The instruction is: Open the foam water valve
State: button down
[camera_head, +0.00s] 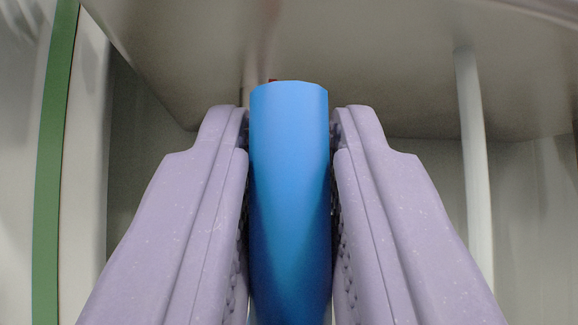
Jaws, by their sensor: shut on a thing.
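A smooth blue bar (290,190), which looks like the valve's handle, runs from the bottom edge up to a blunt end near the middle of the view. My gripper (290,125) has its two pale lilac fingers on either side of the bar, shut on it. The bar's end reaches slightly past the fingertips. A small dark red piece shows just behind the bar's top end; the rest of it is hidden. The valve body and pipe joint cannot be made out.
A large grey-beige panel (380,60) hangs over the top, above and beyond the fingers. A pale vertical pipe (472,160) stands to the right. A green vertical strip (52,170) runs down the light wall at the left. Darker recessed space lies under the panel.

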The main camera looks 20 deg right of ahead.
jog(key=shift+f, duration=0.1)
jog(key=c, duration=1)
grip_release()
jog(key=shift+c, duration=0.2)
jog(key=p+v, duration=0.1)
jog(key=v, duration=0.6)
jog(key=shift+s+f, duration=0.25)
jog(key=shift+s, duration=0.05)
